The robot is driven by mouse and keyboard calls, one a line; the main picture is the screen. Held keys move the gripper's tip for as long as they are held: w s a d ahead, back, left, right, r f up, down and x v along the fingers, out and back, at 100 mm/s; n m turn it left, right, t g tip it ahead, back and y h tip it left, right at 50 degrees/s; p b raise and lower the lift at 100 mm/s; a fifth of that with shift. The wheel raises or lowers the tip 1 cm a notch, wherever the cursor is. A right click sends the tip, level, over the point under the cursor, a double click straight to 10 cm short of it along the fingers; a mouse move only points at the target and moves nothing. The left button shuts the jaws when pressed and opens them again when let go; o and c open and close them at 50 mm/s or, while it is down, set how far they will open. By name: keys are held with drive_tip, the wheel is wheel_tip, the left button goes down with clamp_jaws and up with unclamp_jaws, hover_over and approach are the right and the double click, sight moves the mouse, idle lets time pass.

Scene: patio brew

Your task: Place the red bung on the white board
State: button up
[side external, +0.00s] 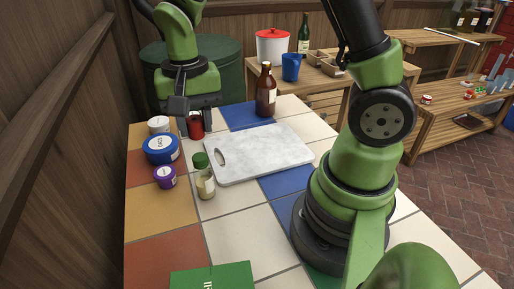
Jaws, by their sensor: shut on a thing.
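The red bung (196,127) is between the fingers of my gripper (194,116), which is shut on it. It is at the upper left of the tiled table, just beyond the far left corner of the white board. I cannot tell whether the bung touches the table. The white board (265,152) is a marbled slab with a handle hole at its left end, lying flat on the table. Its upper surface is bare. Part of the bung is hidden by my gripper.
A green box (212,278) lies at the front.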

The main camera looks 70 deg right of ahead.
drive_tip(key=d+m, duration=0.6)
drive_tip(key=d, duration=0.5)
drive_tip(key=m, duration=0.5)
hover_over(257, 148)
wheel_tip(257, 148, down, 11)
drive_tip(key=shift+r, duration=0.2)
drive_tip(key=shift+f, duration=2.25)
drive_tip(key=shift+f, duration=0.15)
drive_tip(key=o, duration=0.9)
